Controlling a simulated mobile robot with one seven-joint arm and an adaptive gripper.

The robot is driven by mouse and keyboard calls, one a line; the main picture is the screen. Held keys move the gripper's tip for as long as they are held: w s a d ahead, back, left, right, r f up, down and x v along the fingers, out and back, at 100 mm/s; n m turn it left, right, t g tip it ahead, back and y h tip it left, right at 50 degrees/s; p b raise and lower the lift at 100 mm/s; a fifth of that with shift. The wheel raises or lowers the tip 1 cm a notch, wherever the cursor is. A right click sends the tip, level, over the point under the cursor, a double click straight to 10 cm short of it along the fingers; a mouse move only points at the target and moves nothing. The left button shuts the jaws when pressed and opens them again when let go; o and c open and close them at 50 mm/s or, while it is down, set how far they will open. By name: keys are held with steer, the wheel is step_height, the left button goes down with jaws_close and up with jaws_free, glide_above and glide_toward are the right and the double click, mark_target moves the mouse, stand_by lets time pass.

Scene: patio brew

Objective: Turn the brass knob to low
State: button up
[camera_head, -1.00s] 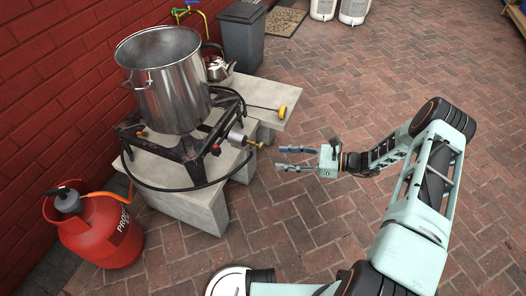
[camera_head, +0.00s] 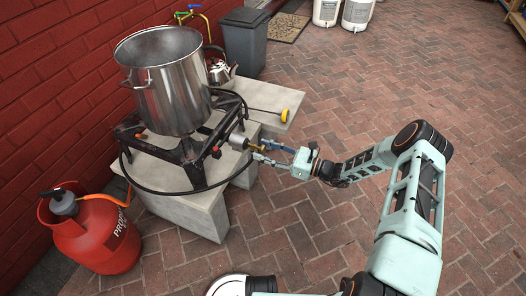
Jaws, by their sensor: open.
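The brass knob (camera_head: 248,145) sticks out from the right side of the black burner stand (camera_head: 187,158), at the end of a metal valve fitting (camera_head: 237,138). My gripper (camera_head: 258,149) is open, with its two fingers pointing left at the knob. The fingertips are at the knob, seemingly one on its far side and one on its near side. The fingers partly hide the knob, and I cannot tell whether they touch it. The knob's setting is too small to read.
A steel pot (camera_head: 168,85) stands on the burner, over pale stone blocks (camera_head: 205,212). A black hose (camera_head: 150,187) loops around the stand. A red propane cylinder (camera_head: 100,240) is at lower left. A yellow-ended rod (camera_head: 284,115) and a kettle (camera_head: 219,72) are behind. Brick paving is clear at right.

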steer(key=shift+w+a, duration=0.2)
steer(key=shift+a, duration=0.15)
steer(key=shift+c, duration=0.5)
jaws_close()
steer(key=shift+n, duration=0.3)
steer(key=shift+n+b, duration=0.5)
steer(key=shift+n, duration=0.7)
steer(key=n, duration=0.3)
steer(key=shift+d+n+b, duration=0.1)
steer(key=shift+n+b, duration=0.2)
steer(key=shift+b, duration=0.05)
steer(key=n, duration=0.5)
steer(key=shift+w+n+b, duration=0.1)
steer(key=shift+n+b, duration=0.2)
steer(key=shift+n, duration=0.1)
steer(key=shift+r, duration=0.1)
